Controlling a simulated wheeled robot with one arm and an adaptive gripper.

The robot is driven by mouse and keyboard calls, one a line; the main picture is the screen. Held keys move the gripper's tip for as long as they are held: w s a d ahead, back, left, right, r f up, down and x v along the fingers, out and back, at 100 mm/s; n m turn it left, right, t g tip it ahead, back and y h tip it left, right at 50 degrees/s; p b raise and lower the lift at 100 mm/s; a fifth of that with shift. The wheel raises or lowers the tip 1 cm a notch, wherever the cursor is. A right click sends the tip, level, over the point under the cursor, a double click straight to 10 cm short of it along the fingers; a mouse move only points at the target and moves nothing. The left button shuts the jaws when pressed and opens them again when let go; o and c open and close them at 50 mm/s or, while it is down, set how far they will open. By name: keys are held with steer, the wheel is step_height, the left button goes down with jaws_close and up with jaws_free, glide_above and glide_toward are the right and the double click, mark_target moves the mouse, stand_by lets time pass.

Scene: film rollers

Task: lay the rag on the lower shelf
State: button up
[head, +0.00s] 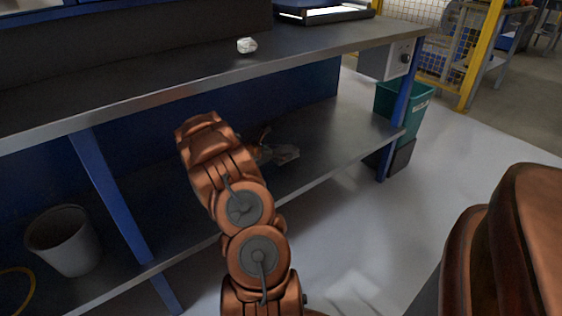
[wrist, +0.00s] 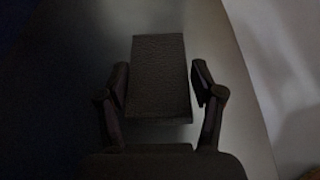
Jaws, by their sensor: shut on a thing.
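The rag (wrist: 161,75) shows in the wrist view as a dark, textured, flat rectangle between the two fingers of my gripper (wrist: 163,92). My gripper is shut on it. The lower shelf (head: 325,135) is a grey metal board under the workbench. In the head view my arm reaches in under the bench top, over this shelf. My gripper is mostly hidden there behind my arm. A greyish shape (head: 284,155) shows beside the arm low over the shelf; I cannot tell if it is part of the gripper or the rag. The gap between rag and shelf cannot be judged.
The bench top (head: 180,75) overhangs the shelf, with a crumpled white thing (head: 247,45) on it. Blue legs (head: 110,195) stand at the shelf's front edge. A grey bin (head: 65,240) is at left, a green bin (head: 418,105) at right. Shelf right of my arm looks clear.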

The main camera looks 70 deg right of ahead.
steer(key=shift+f+b, duration=0.85)
steer(key=shift+f, duration=0.8)
steer(key=shift+f, duration=0.15)
steer(key=o, duration=1.1)
steer(key=shift+o, duration=0.2)
steer(key=shift+a+r, duration=0.1)
steer(key=shift+r, duration=0.2)
steer(key=p+v, duration=0.4)
steer(key=v, duration=0.7)
steer(key=shift+w+a+r, duration=0.1)
steer(key=shift+w+a, duration=0.1)
steer(key=shift+a, duration=0.15)
